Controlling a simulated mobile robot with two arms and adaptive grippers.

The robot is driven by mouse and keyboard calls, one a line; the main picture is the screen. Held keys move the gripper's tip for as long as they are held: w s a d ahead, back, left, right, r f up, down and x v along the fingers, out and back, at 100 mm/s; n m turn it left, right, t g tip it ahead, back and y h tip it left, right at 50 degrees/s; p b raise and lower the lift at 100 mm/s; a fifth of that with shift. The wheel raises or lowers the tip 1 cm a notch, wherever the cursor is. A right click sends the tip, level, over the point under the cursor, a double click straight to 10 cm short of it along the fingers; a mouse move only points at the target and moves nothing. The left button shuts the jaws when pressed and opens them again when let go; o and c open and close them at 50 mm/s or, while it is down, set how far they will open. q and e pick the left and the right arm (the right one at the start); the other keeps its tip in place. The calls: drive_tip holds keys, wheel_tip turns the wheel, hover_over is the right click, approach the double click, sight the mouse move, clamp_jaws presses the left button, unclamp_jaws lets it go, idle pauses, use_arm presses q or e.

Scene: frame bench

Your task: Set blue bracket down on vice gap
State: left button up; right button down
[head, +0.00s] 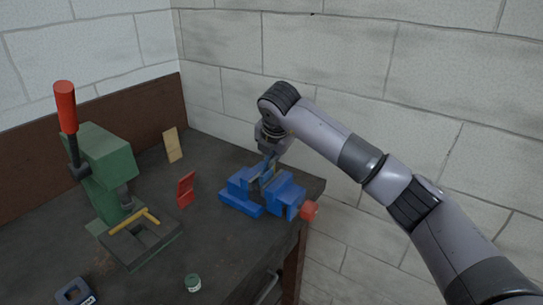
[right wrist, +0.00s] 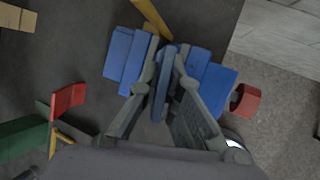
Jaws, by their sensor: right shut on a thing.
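The blue vice (head: 237,187) stands near the right end of the dark bench, with a gap between its two jaws. It also shows in the right wrist view (right wrist: 212,82), with a jaw on either side of my fingers. My right gripper (right wrist: 167,62) is shut on the blue bracket (right wrist: 161,88), a slim blue piece between the fingers. In the head view, my right gripper (head: 268,160) points down at the vice gap. The bracket's lower end overlaps the vice, so I cannot tell whether it touches. My left gripper is not in view.
A green press (head: 105,165) with a red handle stands at the left. A red knob (head: 309,210) sticks out past the bench's right edge.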

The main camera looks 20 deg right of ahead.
drive_tip(key=shift+f+b, duration=0.4)
drive_tip(key=shift+f, duration=0.15)
drive_tip(key=c, duration=1.7)
unclamp_jaws()
